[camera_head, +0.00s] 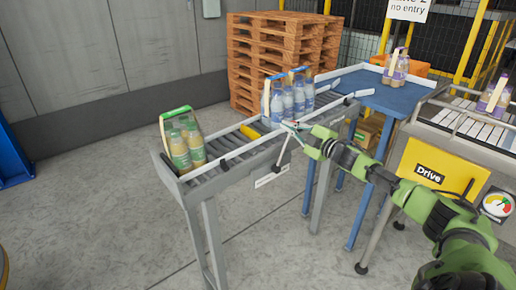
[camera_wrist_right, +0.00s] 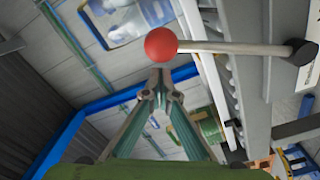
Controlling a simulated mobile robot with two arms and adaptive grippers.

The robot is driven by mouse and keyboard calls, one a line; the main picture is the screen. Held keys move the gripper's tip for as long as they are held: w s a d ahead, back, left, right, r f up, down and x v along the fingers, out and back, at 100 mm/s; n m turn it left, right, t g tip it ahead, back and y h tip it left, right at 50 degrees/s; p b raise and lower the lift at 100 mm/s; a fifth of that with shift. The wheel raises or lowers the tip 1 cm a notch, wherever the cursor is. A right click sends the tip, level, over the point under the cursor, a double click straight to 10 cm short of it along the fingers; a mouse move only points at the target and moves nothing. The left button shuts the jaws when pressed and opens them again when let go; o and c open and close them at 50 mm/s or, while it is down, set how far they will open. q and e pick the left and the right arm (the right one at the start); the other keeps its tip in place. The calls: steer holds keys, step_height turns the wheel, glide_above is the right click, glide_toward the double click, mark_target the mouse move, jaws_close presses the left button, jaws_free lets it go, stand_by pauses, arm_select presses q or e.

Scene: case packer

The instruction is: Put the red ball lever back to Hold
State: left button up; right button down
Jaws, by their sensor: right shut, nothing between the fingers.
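The red ball (camera_wrist_right: 160,43) of the lever shows large in the right wrist view. Its pale rod (camera_wrist_right: 225,47) runs right to a dark pivot (camera_wrist_right: 301,52) beside the grey conveyor frame. My right gripper (camera_wrist_right: 162,76) is shut and empty, its fingertips just below the ball in that view; I cannot tell whether they touch it. In the head view my right gripper (camera_head: 287,125) is at the near side of the roller conveyor (camera_head: 232,158), and the ball cannot be made out there. The lever's position marks are not readable. My left gripper is not in view.
A green-handled bottle pack (camera_head: 184,145) stands at the conveyor's near end, blue-handled packs (camera_head: 289,98) farther along. A yellow piece (camera_head: 250,132) lies between them. A blue table (camera_head: 376,94), a yellow Drive panel (camera_head: 437,168) and stacked pallets (camera_head: 268,60) are around. Floor at front left is clear.

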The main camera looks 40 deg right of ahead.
steer(key=shift+d+f, duration=0.2)
steer(key=shift+d, duration=0.85)
steer(key=shift+r, duration=0.1)
